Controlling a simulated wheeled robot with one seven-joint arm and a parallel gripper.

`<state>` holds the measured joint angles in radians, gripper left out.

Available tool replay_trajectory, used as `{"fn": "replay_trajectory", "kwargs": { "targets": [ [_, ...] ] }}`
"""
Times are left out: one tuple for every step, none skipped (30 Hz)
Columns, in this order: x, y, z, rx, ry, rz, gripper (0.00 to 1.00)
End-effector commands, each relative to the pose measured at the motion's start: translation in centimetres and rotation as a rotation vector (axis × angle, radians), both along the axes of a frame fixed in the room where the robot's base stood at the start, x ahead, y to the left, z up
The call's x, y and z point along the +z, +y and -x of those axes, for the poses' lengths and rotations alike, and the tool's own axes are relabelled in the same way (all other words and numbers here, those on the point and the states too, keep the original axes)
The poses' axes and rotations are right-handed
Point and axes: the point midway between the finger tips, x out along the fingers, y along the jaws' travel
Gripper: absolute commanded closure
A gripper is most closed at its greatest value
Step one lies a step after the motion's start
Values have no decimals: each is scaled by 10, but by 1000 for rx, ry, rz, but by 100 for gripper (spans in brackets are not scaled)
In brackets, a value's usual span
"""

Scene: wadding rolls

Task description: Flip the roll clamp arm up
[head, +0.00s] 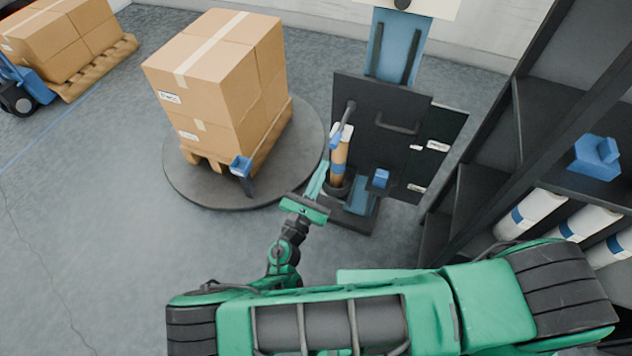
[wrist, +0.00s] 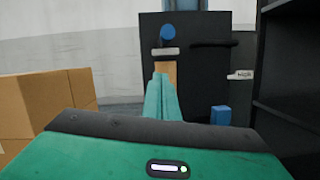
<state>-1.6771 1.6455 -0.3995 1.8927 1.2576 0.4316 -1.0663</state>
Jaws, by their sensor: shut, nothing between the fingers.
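The wrapping machine's dark carriage (head: 385,125) stands at the centre. On its front, the roll clamp arm (head: 342,126), a blue-ended lever on a dark pivot, slants down over the top of an upright brown roll core (head: 340,157). In the wrist view its round blue end (wrist: 167,33) shows above a pale piece and the brown core (wrist: 167,68). My gripper (head: 322,168) is shut and empty, just left of the core and below the clamp arm. In the wrist view its fingertips (wrist: 161,76) overlap the core; I cannot tell whether they touch it.
A dark shelf (head: 535,120) with several white rolls (head: 530,212) and a blue item (head: 596,158) is at the right. A blue block (head: 381,177) sits low on the carriage.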

Motion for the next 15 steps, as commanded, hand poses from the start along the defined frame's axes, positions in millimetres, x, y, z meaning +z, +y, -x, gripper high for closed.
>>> {"fn": "replay_trajectory", "kwargs": {
  "targets": [
    [3,-5,-9,-3,-1,1,100],
    [4,-7,-14,-3,-1,1,100],
    [6,-10,-20,-3,-1,1,100],
    [7,-12,-24,-3,-2,1,100],
    [13,-11,-23,-1,-2,0,100],
    [19,-12,-22,0,-1,0,100],
    [24,-13,-21,0,0,0,100],
    [27,-13,-21,0,0,0,100],
    [31,-14,-20,0,0,0,100],
    [34,-15,-20,0,0,0,100],
    [37,-15,-20,0,0,0,100],
    [39,-16,-20,0,0,0,100],
    [41,-16,-20,0,0,0,100],
    [42,-17,-20,0,0,0,100],
    [44,-17,-19,0,0,1,100]
  ]
}}
